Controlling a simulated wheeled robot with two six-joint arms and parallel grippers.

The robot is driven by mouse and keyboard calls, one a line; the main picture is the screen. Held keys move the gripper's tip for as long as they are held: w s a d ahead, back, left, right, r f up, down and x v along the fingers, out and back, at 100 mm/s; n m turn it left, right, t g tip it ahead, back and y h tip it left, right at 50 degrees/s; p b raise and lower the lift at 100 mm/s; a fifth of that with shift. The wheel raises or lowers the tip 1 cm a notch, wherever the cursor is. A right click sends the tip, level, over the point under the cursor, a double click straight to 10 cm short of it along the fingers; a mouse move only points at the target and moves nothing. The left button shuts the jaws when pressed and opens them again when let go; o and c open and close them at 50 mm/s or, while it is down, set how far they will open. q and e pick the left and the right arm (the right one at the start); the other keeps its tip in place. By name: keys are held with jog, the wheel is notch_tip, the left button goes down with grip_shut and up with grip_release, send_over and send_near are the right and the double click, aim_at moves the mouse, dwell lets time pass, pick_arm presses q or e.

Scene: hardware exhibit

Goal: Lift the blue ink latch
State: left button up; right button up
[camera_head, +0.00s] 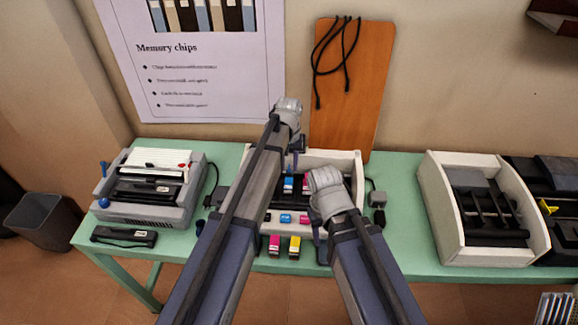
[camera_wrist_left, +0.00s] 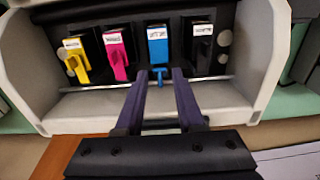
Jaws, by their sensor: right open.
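The printer's white housing (camera_head: 347,158) stands on the green table, its cartridge bay partly hidden behind my arms. In the left wrist view, the blue ink latch (camera_wrist_left: 157,48) sits in its dark slot between the magenta latch (camera_wrist_left: 117,52) and the black latch (camera_wrist_left: 201,42). Its narrow blue tab points toward my left gripper (camera_wrist_left: 160,74). The two fingers are apart, one on each side of the tab; contact cannot be told. In the head view, my left gripper (camera_head: 292,159) is over the back of the bay, just behind the blue latch (camera_head: 288,185). My right gripper (camera_head: 320,245) is lower, near the housing's front, open.
A yellow latch (camera_wrist_left: 74,60) sits at the row's end. A grey machine (camera_head: 150,210) stands left, an open white case (camera_head: 440,220) right. A wooden board (camera_head: 370,95) leans on the wall behind.

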pick_arm(q)
grip_shut()
jog(key=shift+w, duration=0.1)
jog(key=shift+w+g, duration=0.7)
jog(key=g, duration=0.1)
jog(key=g+b, duration=0.1)
jog(key=shift+w+r+g, duration=0.15)
jog(key=shift+w+g, duration=0.2)
jog(key=shift+g, duration=0.05)
